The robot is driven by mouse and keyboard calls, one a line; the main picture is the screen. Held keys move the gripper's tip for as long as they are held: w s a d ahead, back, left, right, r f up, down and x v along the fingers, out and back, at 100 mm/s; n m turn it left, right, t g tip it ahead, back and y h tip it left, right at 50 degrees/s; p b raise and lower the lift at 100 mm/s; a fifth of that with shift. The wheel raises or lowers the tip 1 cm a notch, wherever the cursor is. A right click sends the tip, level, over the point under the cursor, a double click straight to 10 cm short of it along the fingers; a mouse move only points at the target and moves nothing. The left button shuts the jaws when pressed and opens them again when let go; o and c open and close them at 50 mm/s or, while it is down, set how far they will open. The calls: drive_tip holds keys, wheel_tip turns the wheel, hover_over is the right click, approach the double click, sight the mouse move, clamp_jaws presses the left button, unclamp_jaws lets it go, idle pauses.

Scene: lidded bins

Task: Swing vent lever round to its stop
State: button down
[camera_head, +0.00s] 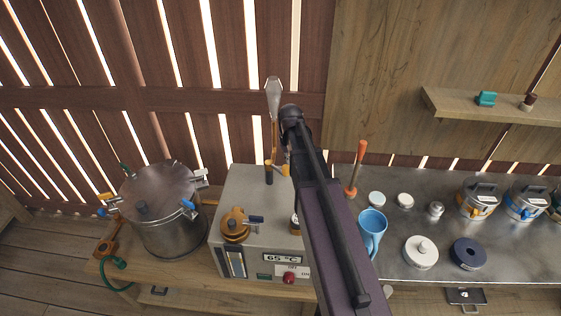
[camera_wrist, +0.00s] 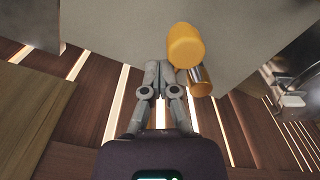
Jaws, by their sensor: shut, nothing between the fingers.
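The vent lever is not labelled. In the wrist view, an orange rounded knob (camera_wrist: 186,45) and a short metal shaft (camera_wrist: 196,75) with an orange end stand against a grey surface. My gripper (camera_wrist: 158,72) is shut and empty, its fingertips just left of the knob; I cannot tell whether they touch. My arm hides my gripper there, and part of the box.
A steel pot (camera_head: 167,225) stands left of the box. An orange flange with a blue handle (camera_head: 235,224) sits on the box. An orange-handled tool (camera_head: 357,165), a blue mug (camera_head: 371,232) and lidded jars (camera_head: 478,199) stand on the steel bench to the right. A slatted wall (camera_head: 110,50) is behind.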

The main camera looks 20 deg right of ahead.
drive_tip(key=shift+d, duration=0.1)
drive_tip(key=shift+w+d, duration=0.4)
drive_tip(key=shift+w, duration=0.05)
idle(0.6)
wheel_tip(320, 180, up, 7)
drive_tip(key=p, duration=0.7)
idle(0.4)
idle(0.5)
drive_tip(key=s+a+f+b, duration=0.2)
drive_tip(key=s+a, duration=0.3)
drive_tip(key=s, duration=0.3)
drive_tip(key=s+a+f+m+b, duration=0.1)
drive_tip(key=s+a+f+b, duration=0.2)
drive_tip(key=s+a, duration=0.2)
drive_tip(key=s, duration=0.3)
drive_tip(key=shift+a, duration=0.25)
